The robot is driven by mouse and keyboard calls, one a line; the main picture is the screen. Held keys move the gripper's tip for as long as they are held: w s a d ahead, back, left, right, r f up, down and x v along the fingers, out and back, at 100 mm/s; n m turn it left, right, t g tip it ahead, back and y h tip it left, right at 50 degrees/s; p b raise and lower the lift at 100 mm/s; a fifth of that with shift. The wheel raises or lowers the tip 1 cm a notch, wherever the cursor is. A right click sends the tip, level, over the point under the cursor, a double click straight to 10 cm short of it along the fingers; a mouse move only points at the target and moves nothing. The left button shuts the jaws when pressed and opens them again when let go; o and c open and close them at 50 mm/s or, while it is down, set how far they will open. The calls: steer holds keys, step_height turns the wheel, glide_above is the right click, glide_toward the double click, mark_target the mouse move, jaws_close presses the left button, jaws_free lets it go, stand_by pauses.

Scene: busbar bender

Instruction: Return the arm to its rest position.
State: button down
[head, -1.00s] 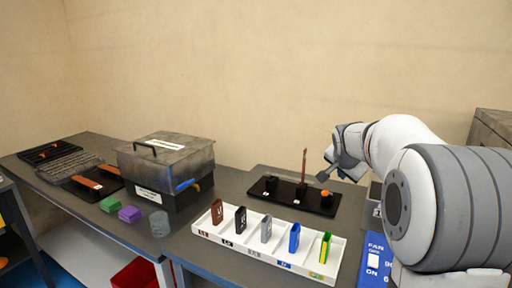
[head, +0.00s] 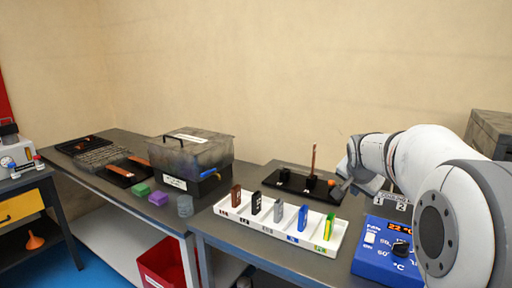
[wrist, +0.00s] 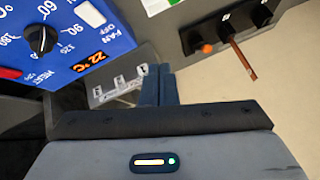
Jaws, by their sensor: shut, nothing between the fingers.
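My gripper (head: 346,184) is at the right in the head view, at the end of my bent white and grey arm. It is near the right end of a black stand (head: 288,183) that holds an upright copper-coloured bar (head: 313,160) and an orange knob (head: 331,183). In the wrist view my gripper (wrist: 158,78) has its fingers together with nothing between them. The black stand (wrist: 195,38) and the copper bar (wrist: 243,60) show beyond the fingers there.
A blue control box (head: 385,262) with a dial stands below my arm. A white tray (head: 262,227) holds several coloured pieces. A lidded grey box (head: 192,155) stands further left. A yellow-drawer bench (head: 22,207) and a red bin (head: 163,265) are at the left.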

steer(key=s+a+f+n+g+y+p, duration=0.1)
steer(key=s+a+f+n, duration=0.1)
steer(key=s, duration=0.8)
steer(key=s+a+f+n+g+p, duration=0.2)
steer(key=s+a+n, duration=0.2)
steer(key=s, duration=0.6)
steer(key=s+a+f+n+g+y+p, duration=0.1)
steer(key=s+a+f+n, duration=0.1)
steer(key=s+a, duration=0.4)
steer(key=s+n, duration=0.1)
steer(key=s, duration=0.4)
steer(key=shift+a+n+g+y+p, duration=0.15)
steer(key=shift+n+g+y+p, duration=0.15)
steer(key=shift+g+p, duration=0.1)
